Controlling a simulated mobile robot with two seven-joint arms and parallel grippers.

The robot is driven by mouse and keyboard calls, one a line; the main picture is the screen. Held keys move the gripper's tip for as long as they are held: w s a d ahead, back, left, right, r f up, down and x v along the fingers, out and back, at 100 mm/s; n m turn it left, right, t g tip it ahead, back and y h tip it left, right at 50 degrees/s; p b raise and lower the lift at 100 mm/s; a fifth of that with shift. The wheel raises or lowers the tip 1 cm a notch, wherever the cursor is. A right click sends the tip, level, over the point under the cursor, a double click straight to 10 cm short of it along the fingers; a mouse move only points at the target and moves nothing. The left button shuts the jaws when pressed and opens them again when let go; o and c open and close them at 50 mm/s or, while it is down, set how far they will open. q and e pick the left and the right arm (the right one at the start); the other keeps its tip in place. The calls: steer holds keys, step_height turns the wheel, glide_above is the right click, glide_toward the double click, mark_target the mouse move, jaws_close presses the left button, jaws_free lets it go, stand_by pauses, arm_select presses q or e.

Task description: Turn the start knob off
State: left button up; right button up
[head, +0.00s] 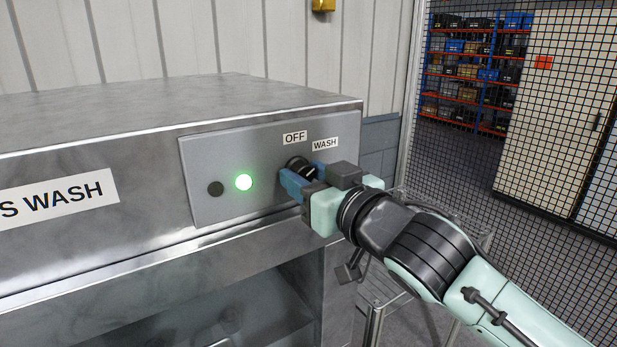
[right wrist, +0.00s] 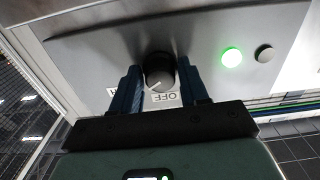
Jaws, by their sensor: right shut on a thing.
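The start knob (head: 298,166) is black and round. It sits on the grey control panel (head: 215,200) of a steel washer, below the "OFF" label (head: 295,138) and the "WASH" label (head: 325,144). My right gripper (head: 306,178) is shut on the knob, with one blue finger on each side. In the right wrist view the knob (right wrist: 158,70) shows between the fingers. Its white pointer mark slants toward the lower left there, beside the upside-down OFF label (right wrist: 165,97). The WASH label is mostly hidden behind a finger. My left gripper is not in view.
A green lamp (head: 243,182) glows on the panel, left of the knob, beside a dark round button (head: 215,189). A mesh fence (head: 560,200) stands to the right, with shelves of bins (head: 470,70) behind it. A wire rack (head: 385,290) stands below my right arm.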

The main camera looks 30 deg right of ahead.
steer(key=shift+n, duration=0.3)
steer(key=n, duration=0.4)
steer(key=shift+n, duration=0.3)
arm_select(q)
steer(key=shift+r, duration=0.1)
arm_select(e)
steer(key=n, duration=0.6)
steer(key=shift+d+r, duration=0.1)
steer(key=shift+n, duration=0.3)
steer(key=o, duration=0.9)
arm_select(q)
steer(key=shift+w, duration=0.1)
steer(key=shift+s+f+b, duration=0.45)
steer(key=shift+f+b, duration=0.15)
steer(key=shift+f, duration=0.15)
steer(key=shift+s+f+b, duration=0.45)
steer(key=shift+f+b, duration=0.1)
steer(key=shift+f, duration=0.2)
arm_select(e)
steer(key=shift+s+d, duration=0.15)
steer(key=shift+s, duration=2.1)
steer(key=shift+s+d, duration=0.2)
steer(key=shift+s, duration=2)
steer(key=shift+s+d, duration=0.15)
steer(key=shift+s, duration=2.1)
